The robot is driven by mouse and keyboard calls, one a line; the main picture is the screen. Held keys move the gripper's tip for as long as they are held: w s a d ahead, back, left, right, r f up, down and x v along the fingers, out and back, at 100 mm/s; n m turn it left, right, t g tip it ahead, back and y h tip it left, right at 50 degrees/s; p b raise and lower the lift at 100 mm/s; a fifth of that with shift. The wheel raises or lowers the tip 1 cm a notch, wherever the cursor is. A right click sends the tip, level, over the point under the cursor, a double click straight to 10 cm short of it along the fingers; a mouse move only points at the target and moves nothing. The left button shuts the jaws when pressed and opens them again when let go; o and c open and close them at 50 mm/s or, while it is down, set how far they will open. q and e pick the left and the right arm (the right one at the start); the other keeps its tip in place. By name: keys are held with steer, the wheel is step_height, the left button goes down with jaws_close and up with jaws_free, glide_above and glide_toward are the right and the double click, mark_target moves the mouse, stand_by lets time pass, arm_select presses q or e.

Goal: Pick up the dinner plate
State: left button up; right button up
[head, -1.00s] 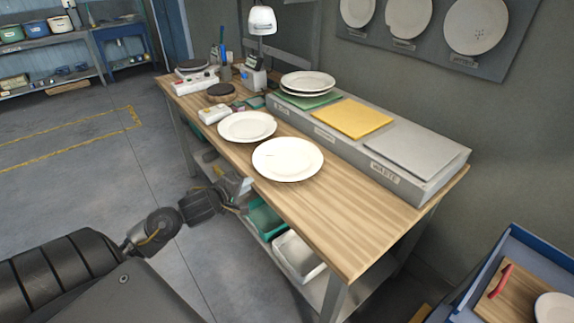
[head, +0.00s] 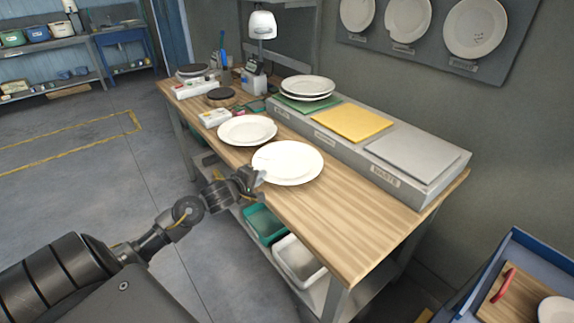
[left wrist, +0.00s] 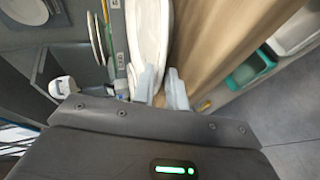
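A white dinner plate (head: 290,160) lies flat on the wooden workbench near its front edge. My left gripper (head: 259,181) is at the near left rim of this plate. In the left wrist view the plate (left wrist: 150,30) shows edge-on just beyond the pale fingers (left wrist: 160,84). The fingers stand apart with a gap, and the rim reaches to about this gap. I cannot tell whether either finger touches the plate. A second white plate (head: 246,129) lies behind and to the left. My right gripper is not in view.
A grey sorting stand with green, yellow (head: 351,122) and grey (head: 412,152) pads runs along the bench's back; stacked plates (head: 307,86) rest on the green pad. A lamp (head: 262,25) stands behind. Bins (head: 298,260) sit below. The bench's right part (head: 350,230) is clear.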

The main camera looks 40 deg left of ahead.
arm_select(q)
steer(key=x, duration=0.3)
steer(key=shift+a, duration=0.15)
steer(key=shift+c, duration=0.4)
jaws_close()
steer(key=shift+r, duration=0.1)
steer(key=shift+r, duration=0.1)
